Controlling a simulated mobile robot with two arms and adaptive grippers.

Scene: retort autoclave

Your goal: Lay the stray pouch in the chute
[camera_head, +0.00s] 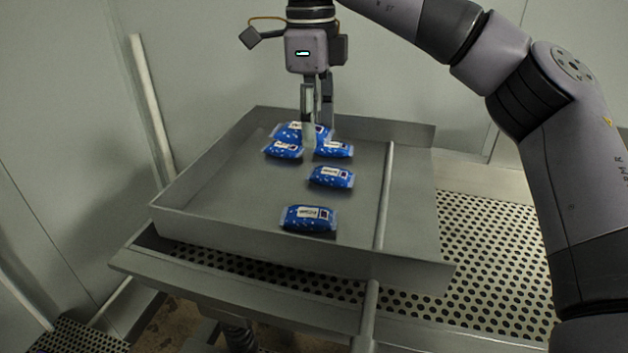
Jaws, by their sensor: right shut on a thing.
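Several blue pouches with white labels show inside the shallow grey metal chute (300,250). My right gripper (311,135) points down over the back of the chute and is shut on a pouch (290,131), the rearmost one, which looks larger than the others. The fingers hide part of it, and I cannot tell whether it touches the floor of the chute. Two pouches lie just in front, one at the left (282,150) and one at the right (336,150). Another pouch (330,178) lies near the middle, and one (308,219) lies near the front wall. My left gripper is out of view.
A thin rail (384,200) runs front to back along the chute's right part; the strip right of it is empty. A perforated metal deck (490,235) lies below and to the right. Plain walls close in at the back and left, with a pale pipe (152,105) at the left.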

